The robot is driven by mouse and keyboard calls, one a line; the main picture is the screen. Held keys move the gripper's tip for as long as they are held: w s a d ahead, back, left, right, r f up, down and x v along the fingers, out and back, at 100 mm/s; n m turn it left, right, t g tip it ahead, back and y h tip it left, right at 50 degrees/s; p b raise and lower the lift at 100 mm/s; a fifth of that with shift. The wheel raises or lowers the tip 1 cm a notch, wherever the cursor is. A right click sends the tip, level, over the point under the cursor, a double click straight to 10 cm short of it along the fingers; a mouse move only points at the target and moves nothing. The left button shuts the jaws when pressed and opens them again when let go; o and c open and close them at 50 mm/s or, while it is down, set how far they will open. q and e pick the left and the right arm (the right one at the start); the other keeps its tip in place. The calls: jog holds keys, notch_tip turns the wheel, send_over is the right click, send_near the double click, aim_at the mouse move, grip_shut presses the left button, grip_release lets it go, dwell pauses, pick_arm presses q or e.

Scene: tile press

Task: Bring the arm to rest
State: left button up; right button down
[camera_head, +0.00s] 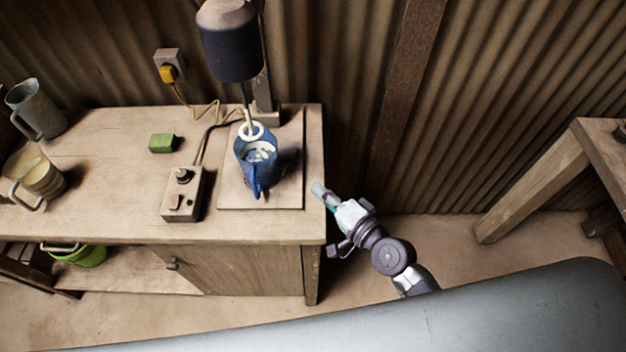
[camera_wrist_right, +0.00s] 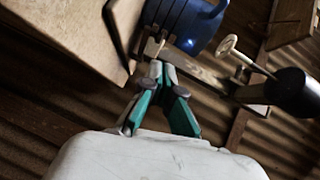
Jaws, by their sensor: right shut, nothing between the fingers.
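My right gripper (camera_head: 325,196) is at the right edge of the wooden table, pointing up and left in the head view. In the right wrist view its green fingers (camera_wrist_right: 157,72) come together at the tips, with nothing seen between them. A blue jug (camera_head: 257,163) with pale contents stands upright on a board under the mixer, to the left of the gripper and apart from it. The jug also shows beyond the fingertips in the right wrist view (camera_wrist_right: 190,22). My left gripper is in neither view.
The table (camera_head: 110,140) holds a switch box (camera_head: 183,195), a green block (camera_head: 161,142), a grey jug (camera_head: 36,108) and a beige mug (camera_head: 40,178). The mixer (camera_head: 229,42) stands over the blue jug. Floor right of the table is open up to another wooden table (camera_head: 540,185).

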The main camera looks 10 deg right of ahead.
jog(key=s+n+g, duration=0.1)
jog(key=s+n, duration=0.1)
jog(key=s+n+g, duration=0.1)
jog(key=s, duration=0.1)
jog(key=s+n+g, duration=0.1)
jog(key=s+n, duration=0.1)
jog(key=s, duration=0.1)
jog(key=shift+a+n+y, duration=0.3)
jog(key=shift+y, duration=0.1)
jog(key=s+d+f+n+g+h, duration=0.4)
jog(key=s+d+n+g+h, duration=0.35)
jog(key=s+d, duration=0.55)
notch_tip(320, 180, down, 27)
jog(key=s+g+h, duration=0.1)
jog(key=s, duration=0.1)
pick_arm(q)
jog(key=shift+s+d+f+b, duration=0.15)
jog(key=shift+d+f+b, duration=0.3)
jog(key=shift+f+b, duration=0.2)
pick_arm(e)
jog(key=s+d+f+g, duration=0.1)
jog(key=s+d+f, duration=0.1)
jog(key=s+f, duration=1.3)
jog(key=shift+s+d+m, duration=0.35)
jog(key=shift+d, duration=0.05)
